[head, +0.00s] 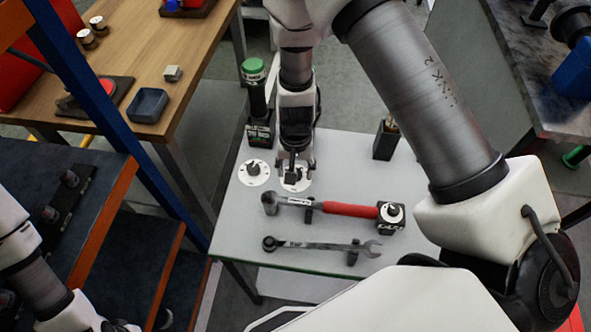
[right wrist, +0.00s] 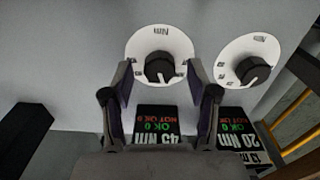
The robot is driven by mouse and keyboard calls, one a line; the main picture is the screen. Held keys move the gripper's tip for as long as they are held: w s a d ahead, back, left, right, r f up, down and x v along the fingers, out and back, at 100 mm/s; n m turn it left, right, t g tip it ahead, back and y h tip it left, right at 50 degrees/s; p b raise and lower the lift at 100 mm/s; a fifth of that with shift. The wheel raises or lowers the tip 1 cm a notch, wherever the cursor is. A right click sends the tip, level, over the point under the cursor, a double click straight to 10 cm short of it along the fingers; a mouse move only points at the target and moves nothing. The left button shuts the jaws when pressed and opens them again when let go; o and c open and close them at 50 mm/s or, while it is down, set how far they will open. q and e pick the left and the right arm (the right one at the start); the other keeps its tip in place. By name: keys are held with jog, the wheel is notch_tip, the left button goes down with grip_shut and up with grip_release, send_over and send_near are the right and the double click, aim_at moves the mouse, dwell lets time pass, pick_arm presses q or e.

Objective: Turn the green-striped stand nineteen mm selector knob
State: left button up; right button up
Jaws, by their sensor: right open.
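The grey stand (head: 232,215) has a green line along its edge. A black selector knob on a white round dial (head: 299,186) lies under my right gripper (head: 296,170). In the right wrist view the black knob (right wrist: 160,68) sits between the open fingers of my right gripper (right wrist: 160,75), with a gap visible on both sides. I cannot tell how deep the fingers reach. A second dial with a black knob (head: 254,172) is beside it; that knob also shows in the right wrist view (right wrist: 252,71). I cannot read a nineteen mm mark. My left gripper is out of view.
A red-handled wrench (head: 345,208) and a combination spanner (head: 320,246) lie on the stand. A third knob (head: 392,211) tops a black block. Displays reading 45 Nm (right wrist: 157,124) and 20 Nm (right wrist: 241,128) are close to the fingers. A green-capped black holder (head: 257,100) stands behind.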

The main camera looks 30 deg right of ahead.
notch_tip(320, 180, up, 11)
jog(key=shift+f, duration=0.15)
dwell(0.4)
